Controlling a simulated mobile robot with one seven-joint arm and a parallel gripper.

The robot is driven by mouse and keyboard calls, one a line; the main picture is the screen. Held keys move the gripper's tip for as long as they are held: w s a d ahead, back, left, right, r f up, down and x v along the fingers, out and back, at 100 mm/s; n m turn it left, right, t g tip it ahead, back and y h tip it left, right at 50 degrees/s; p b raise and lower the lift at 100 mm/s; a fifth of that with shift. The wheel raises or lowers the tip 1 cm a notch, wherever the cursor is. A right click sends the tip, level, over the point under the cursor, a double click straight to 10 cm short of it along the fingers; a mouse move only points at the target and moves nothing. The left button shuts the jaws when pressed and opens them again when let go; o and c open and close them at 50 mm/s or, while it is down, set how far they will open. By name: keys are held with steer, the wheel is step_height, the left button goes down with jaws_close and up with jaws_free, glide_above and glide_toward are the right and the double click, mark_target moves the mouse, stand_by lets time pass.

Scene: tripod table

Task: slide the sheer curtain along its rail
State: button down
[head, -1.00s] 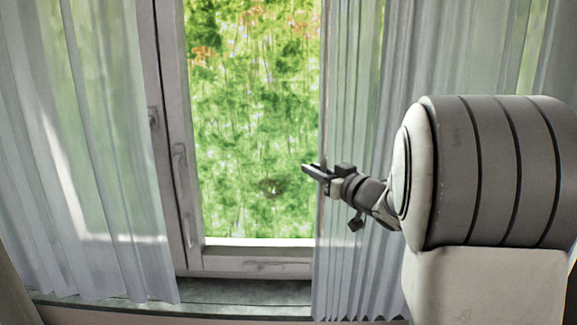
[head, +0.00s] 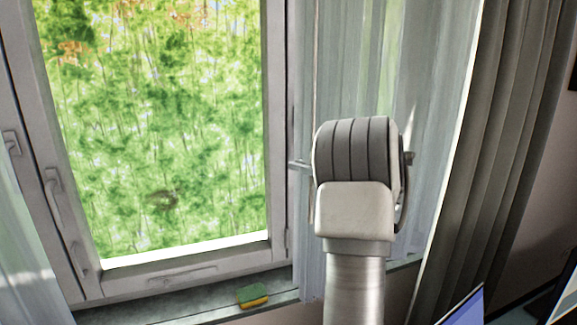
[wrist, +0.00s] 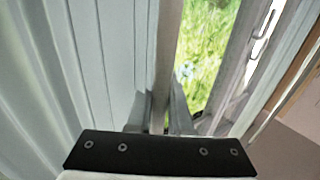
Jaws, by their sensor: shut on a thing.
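The right sheer curtain panel (head: 345,75) is pale and pleated, and hangs gathered to the right of the window glass. Its left edge is near the right window frame. My gripper is mostly hidden behind my arm in the head view; only a small tip shows by the curtain's left edge. In the wrist view my gripper (wrist: 160,115) is shut on the curtain edge, with the curtain's folds (wrist: 95,60) filling the left side. Another sheer panel (head: 25,255) hangs at the far left of the head view. The rail is out of view.
A grey opaque drape (head: 505,130) hangs to the right of the sheer panel. A green and yellow sponge (head: 252,296) lies on the window sill (head: 190,303). The window (head: 160,130) is uncovered between the panels. A blue screen (head: 462,307) shows at lower right.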

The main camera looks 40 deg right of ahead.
steer(key=shift+d, duration=0.15)
steer(key=c, duration=0.8)
jaws_free()
steer(key=shift+c, duration=0.2)
steer(key=b+v, duration=0.2)
steer(key=v, duration=1.5)
steer(key=shift+s, duration=0.25)
steer(key=shift+r, duration=0.1)
